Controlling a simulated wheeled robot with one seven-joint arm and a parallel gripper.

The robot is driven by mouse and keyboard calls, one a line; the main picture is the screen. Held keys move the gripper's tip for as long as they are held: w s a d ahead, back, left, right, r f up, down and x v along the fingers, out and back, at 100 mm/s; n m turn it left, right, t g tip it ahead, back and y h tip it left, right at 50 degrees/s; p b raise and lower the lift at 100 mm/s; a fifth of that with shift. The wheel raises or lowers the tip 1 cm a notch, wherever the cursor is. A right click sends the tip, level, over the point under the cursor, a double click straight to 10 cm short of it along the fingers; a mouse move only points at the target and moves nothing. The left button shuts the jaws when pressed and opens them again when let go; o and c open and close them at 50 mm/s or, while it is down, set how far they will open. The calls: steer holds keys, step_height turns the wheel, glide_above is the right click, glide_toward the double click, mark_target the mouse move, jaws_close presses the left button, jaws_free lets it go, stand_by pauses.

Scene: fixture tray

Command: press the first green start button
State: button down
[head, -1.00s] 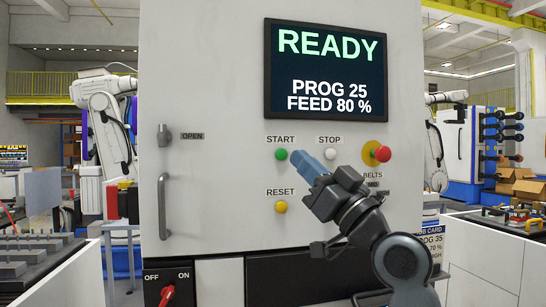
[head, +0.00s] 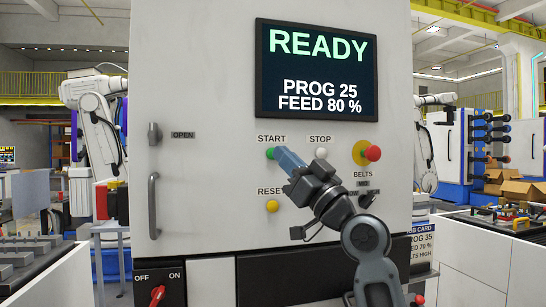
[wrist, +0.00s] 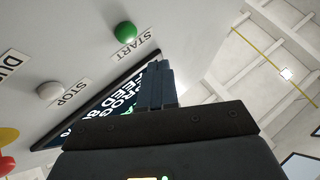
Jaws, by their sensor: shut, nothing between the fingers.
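The green START button (head: 271,153) sits on the front of the white machine cabinet, under its START label. It also shows in the wrist view (wrist: 124,32), near the top and left of the fingers. My gripper (head: 281,152) has its blue fingers shut and empty. In the head view the fingertips are at the right edge of the green button; whether they touch it I cannot tell. In the wrist view the fingers (wrist: 155,68) lie apart from the button in the picture, near the START label.
The white STOP button (head: 321,153) and red emergency knob (head: 372,152) lie to the right. The yellow RESET button (head: 272,206) is below. The screen (head: 317,70) above reads READY, PROG 25, FEED 80 %. A door handle (head: 154,205) is at left.

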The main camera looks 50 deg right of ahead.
steer(key=shift+w+d+b, duration=0.4)
steer(key=shift+w+d, duration=0.05)
steer(key=shift+w, duration=0.2)
steer(key=shift+w+d+b, duration=0.35)
steer(key=shift+w+d, duration=0.1)
steer(key=shift+w, duration=0.2)
steer(key=shift+w, duration=0.1)
stand_by(1.1)
steer(key=shift+w+d+b, duration=0.25)
steer(key=shift+b, duration=0.2)
steer(key=shift+w+d+b, duration=0.25)
steer(key=shift+w+b, duration=0.1)
stand_by(0.7)
steer(key=shift+s+a, duration=0.5)
steer(key=shift+s, duration=0.2)
steer(key=shift+s+a+p, duration=0.25)
steer(key=shift+s+a, duration=0.45)
steer(key=shift+s, duration=0.35)
steer(key=shift+s+a+p, duration=0.25)
steer(key=shift+s+a, duration=0.45)
steer(key=shift+s, duration=0.35)
